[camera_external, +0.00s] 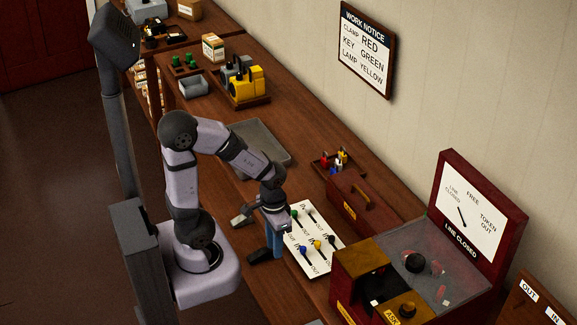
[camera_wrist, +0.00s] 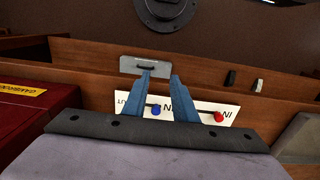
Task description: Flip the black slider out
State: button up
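A white panel (camera_external: 318,262) lies on the bench with sliders on it and IN and OUT lettering. A small dark knob (camera_external: 331,240), likely the black slider, stands near its right edge beside the yellow slider (camera_external: 318,244). The blue slider (camera_external: 303,251) and green slider (camera_external: 294,212) are further left. My gripper (camera_external: 272,243) points down at the panel's left edge, apart from the dark knob. In the wrist view its two blue fingers (camera_wrist: 161,80) are apart and empty. The blue slider and a red slider (camera_wrist: 219,117) show there; I cannot make out the black one.
A grey tray (camera_external: 262,142) lies further back on the bench. The space above the panel's middle looks clear.

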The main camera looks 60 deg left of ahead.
grip_shut()
jog(key=w+a+r+n+h, duration=0.1)
jog(key=w+a+n, duration=0.2)
jog(key=w, duration=0.4)
jog(key=w+a+r+n+p, duration=0.1)
jog(key=w+a+r+n, duration=0.1)
jog(key=w+n, duration=0.4)
jog(key=w+a+r+n+h, duration=0.1)
jog(key=w+a+n, duration=0.3)
jog(key=w, duration=0.5)
jog(key=shift+a+r+n+g+h, duration=0.3)
jog(key=shift+a+r+n+g, duration=0.1)
jog(key=shift+r+n, duration=0.35)
jog(key=shift+w, duration=0.1)
